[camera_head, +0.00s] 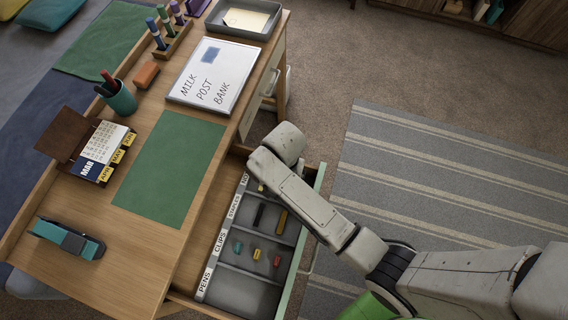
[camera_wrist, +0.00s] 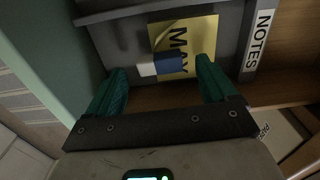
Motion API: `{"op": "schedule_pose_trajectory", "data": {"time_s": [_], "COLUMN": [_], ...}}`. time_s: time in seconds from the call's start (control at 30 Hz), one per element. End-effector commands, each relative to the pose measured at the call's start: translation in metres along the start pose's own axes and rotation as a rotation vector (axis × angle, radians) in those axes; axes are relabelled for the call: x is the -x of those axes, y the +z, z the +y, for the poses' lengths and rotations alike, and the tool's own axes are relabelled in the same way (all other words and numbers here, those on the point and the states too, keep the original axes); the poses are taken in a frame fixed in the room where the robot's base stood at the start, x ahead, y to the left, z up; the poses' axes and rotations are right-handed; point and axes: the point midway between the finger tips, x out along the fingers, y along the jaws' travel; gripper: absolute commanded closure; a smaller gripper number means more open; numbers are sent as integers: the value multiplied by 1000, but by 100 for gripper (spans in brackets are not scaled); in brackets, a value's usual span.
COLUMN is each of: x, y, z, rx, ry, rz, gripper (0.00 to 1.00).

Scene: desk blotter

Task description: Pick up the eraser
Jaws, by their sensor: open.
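A small block, white at one end and blue at the other, looks like the eraser (camera_wrist: 147,69). It shows in the wrist view in the drawer compartment labelled NOTES, overlapping a yellow MAY card (camera_wrist: 199,36). My gripper (camera_wrist: 160,67) is open, its two green fingers on either side of the block in the picture, with gaps between. Whether the fingers are level with it I cannot tell. In the head view my arm hides this block and my gripper.
The open drawer (camera_head: 238,291) has further compartments with clips and small coloured items. Its green front (camera_head: 296,262) is close to my arm. On the desk are an orange-brown block (camera_head: 146,74), a whiteboard (camera_head: 238,72), a pen cup (camera_head: 122,100) and a stapler (camera_head: 68,238).

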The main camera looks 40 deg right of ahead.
Motion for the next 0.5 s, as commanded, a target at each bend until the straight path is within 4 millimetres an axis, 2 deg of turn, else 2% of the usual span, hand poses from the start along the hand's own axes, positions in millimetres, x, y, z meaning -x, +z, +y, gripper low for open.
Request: {"op": "schedule_pose_trajectory", "data": {"time_s": [0.1,0.37,0.5], "x": [-10,-12,-12], "y": [0,0,0], "z": [0,0,0], "rx": [0,0,0], "ry": [0,-1,-1], "rz": [0,1,1], "gripper": [15,15,28]}}
